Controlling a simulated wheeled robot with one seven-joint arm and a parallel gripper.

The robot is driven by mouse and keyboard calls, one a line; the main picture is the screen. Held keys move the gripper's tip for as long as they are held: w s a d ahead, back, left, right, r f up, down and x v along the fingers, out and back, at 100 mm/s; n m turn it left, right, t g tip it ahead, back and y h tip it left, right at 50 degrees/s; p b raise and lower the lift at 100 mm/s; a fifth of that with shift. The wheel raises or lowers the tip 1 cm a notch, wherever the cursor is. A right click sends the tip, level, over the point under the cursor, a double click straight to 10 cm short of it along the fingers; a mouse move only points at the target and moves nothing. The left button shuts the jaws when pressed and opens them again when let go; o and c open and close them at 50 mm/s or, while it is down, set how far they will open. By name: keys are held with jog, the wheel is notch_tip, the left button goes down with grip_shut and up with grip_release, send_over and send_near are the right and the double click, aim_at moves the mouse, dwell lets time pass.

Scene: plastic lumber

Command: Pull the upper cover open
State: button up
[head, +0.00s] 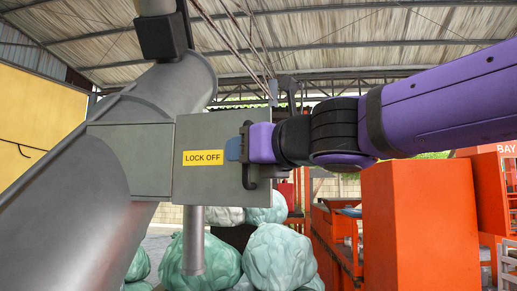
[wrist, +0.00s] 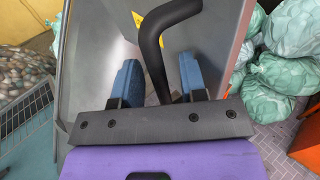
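The upper cover (head: 210,130) is a flat grey panel with a yellow LOCK OFF label, beside a sloping grey chute in the head view. A black bar handle (head: 247,180) stands at its right edge. My gripper (head: 236,149) reaches it from the right, with a blue finger overlapping the cover's edge. In the wrist view the bent black handle (wrist: 154,45) runs between the two blue fingers of my gripper (wrist: 158,75). The fingers are spread, with gaps showing on both sides of the handle. The handle's lower end is hidden behind the gripper body.
A large grey chute (head: 60,205) slopes down at left. Pale green bags (head: 280,255) are piled below and behind the cover. An orange block (head: 416,225) stands under my arm at right. Grey-tan paving (wrist: 262,130) shows at right in the wrist view.

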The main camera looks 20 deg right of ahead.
jog(key=v, duration=1)
jog(key=shift+s, duration=0.3)
dwell(0.4)
jog(key=shift+d, duration=0.15)
dwell(0.3)
jog(key=s+d+f+n+g+h, duration=0.2)
jog(key=d+f+n+g+h, duration=0.2)
jog(key=f+n, duration=1)
jog(key=s+d+f+n+g+h, duration=0.2)
jog(key=d+f+n+g+h, duration=0.2)
jog(key=d+f+n, duration=0.6)
notch_tip(320, 180, down, 4)
jog(key=n+g, duration=0.2)
jog(key=n, duration=0.4)
jog(key=shift+s+d+n+g, duration=0.2)
jog(key=shift+s+n+g, duration=0.1)
jog(key=shift+s+g, duration=0.1)
